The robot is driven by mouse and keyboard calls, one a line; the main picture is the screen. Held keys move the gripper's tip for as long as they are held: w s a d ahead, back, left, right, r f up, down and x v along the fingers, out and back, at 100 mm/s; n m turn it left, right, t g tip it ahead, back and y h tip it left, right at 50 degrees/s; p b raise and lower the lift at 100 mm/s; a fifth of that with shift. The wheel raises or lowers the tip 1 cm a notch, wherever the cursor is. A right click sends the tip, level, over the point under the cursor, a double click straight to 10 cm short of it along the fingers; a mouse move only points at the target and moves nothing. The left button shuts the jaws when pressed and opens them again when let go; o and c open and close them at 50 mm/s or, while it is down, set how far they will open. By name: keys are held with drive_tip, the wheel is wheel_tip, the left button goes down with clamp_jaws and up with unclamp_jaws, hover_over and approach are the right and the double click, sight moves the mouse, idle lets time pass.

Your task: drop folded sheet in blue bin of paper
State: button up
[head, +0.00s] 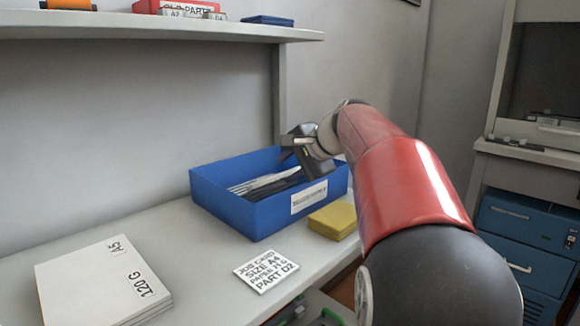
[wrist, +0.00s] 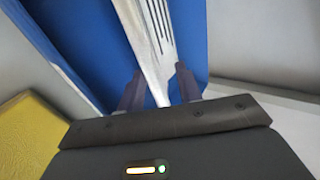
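The blue bin (head: 225,208) stands on the white shelf in the head view, with a white label on its front. Several white and dark sheets (head: 262,185) lie in it, edges up. My gripper (head: 287,157) is over the back part of the bin, pointing down. In the wrist view its two dark fingers (wrist: 159,90) are spread apart. A pale sheet edge (wrist: 143,32) and thin striped edges show beyond and between them, with blue bin wall (wrist: 80,45) around. I cannot tell which sheet is the folded one.
A yellow block (head: 333,220) sits right of the bin and also shows in the wrist view (wrist: 30,135). A job card (head: 266,270) lies in front. A white A5 paper stack (head: 95,285) is at left. An upper shelf (head: 150,27) hangs behind.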

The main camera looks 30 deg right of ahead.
drive_tip(key=v, duration=1.2)
drive_tip(key=shift+r+p, duration=0.3)
drive_tip(key=shift+p, duration=0.05)
drive_tip(key=shift+d, duration=0.15)
